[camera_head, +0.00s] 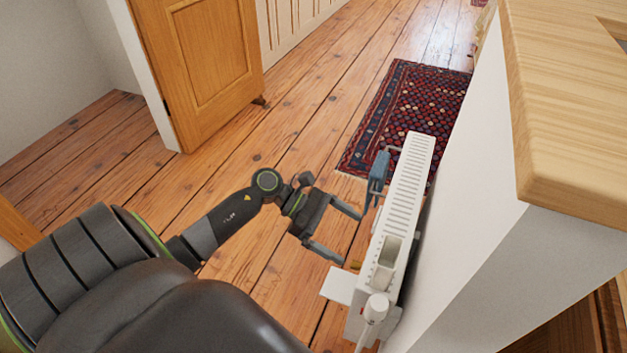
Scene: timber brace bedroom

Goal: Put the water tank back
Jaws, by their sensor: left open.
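My left gripper (351,238) is open and empty, its two fingers apart and pointing right. It is just left of a tall, narrow white unit (408,165) with a slotted top, standing along a white wall. A small light container or recess (387,262) shows at the unit's near end; I cannot tell if it is the water tank. A blue-grey object (378,172) hangs by a hook on the unit's left side, beyond my gripper. No thing can be surely told as the water tank. My right gripper is not in view.
A white block (340,287) juts left from the unit's near end, close to a white rounded knob (376,307). A wooden top (560,100) overhangs at the right. A patterned rug (405,115) lies beyond. The plank floor on the left is clear up to a wooden door (205,65).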

